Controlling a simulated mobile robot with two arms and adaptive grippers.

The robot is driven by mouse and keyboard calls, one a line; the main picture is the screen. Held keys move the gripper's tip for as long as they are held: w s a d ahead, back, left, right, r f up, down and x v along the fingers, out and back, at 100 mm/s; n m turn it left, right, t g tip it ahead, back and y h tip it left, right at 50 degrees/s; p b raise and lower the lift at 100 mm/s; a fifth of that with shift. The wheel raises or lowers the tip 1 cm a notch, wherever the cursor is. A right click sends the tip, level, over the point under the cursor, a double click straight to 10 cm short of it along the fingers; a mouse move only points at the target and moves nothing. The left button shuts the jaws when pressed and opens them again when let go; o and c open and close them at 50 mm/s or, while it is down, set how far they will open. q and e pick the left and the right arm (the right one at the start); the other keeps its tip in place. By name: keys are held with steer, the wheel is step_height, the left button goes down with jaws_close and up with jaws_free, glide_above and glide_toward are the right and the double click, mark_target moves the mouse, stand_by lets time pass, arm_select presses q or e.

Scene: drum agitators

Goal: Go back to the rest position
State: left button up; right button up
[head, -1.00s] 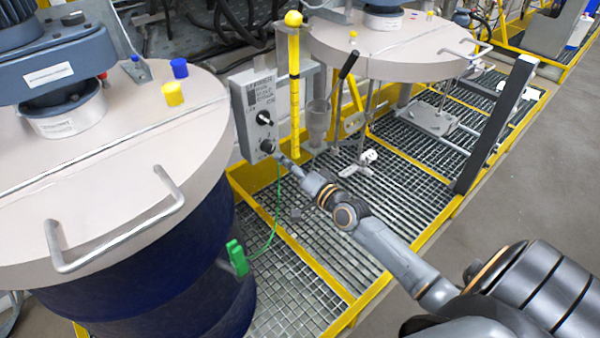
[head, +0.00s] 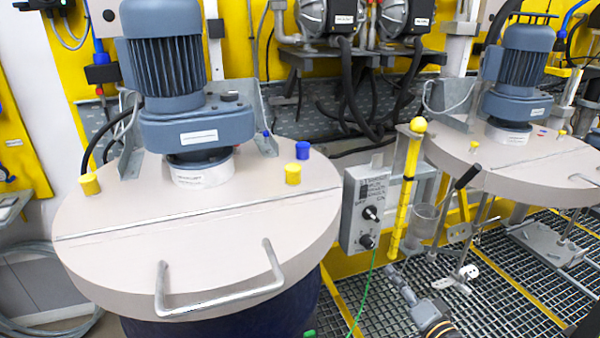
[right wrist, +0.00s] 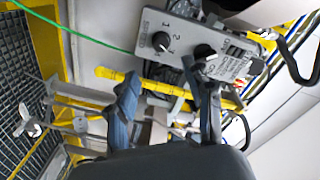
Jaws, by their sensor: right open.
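My right gripper (head: 393,273) shows at the bottom of the head view, just below and to the right of the grey control box (head: 365,208). In the right wrist view its two fingers (right wrist: 165,78) are spread, with nothing held between them. The control box (right wrist: 178,42) lies beyond the fingertips there, with two black knobs on its face. In the head view the fingertips look apart from the lower knob (head: 366,241). My left gripper is not in view.
A large drum lid (head: 110,215) with a motor (head: 165,60) and handle fills the left. A second lid (head: 520,175) stands at right. A yellow post (head: 408,190) rises beside the box. A green cable (head: 365,295) hangs from it. Metal grating (head: 490,300) lies below.

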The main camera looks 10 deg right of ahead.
steer(key=s+f+n+g+h, duration=0.15)
steer(key=s+f+g, duration=0.35)
steer(key=f, duration=1.1)
steer(key=s+f+n+g+h, duration=0.1)
steer(key=s+f+n+g, duration=0.15)
steer(key=s+f, duration=0.95)
steer(key=s+a+f+n+g, duration=0.3)
steer(key=s+f, duration=0.5)
steer(key=s, duration=0.1)
steer(key=s+a+f+n+g, duration=0.2)
steer(key=s+a+f+g, duration=0.1)
steer(key=s+f, duration=0.5)
steer(key=s+a+f+n+g, duration=0.3)
steer(key=s+f, duration=0.6)
steer(key=s, duration=0.3)
steer(key=shift+a+n, duration=0.3)
steer(key=shift+a, duration=0.2)
